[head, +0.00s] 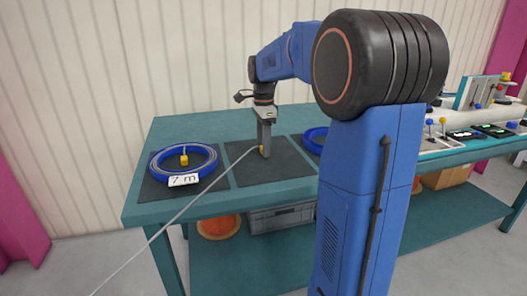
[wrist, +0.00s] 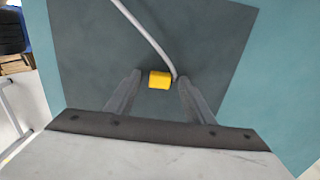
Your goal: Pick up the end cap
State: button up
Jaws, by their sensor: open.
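The yellow end cap (wrist: 160,80) lies on the middle dark mat (wrist: 95,55), with a grey cable beside it. In the head view the end cap (head: 262,150) shows as a small yellow spot at my gripper's tips. My gripper (wrist: 156,84) is open, with one finger on each side of the end cap. The left finger is close to the cap; the cable passes between the cap and the right finger. I cannot tell whether either finger touches it. My gripper (head: 265,150) points down at the mat in the head view.
A blue cable reel (head: 210,157) with a yellow piece and a "7 m" label (head: 184,180) lies on the left mat. Another blue reel (head: 313,138) is partly hidden by my arm. The grey cable (head: 180,213) runs off the table's front. A grey crate (head: 283,217) stands below.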

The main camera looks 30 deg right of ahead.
jog(key=shift+c, duration=0.5)
jog(key=c, duration=1)
jog(key=shift+o, duration=0.2)
notch_tip(320, 180, up, 10)
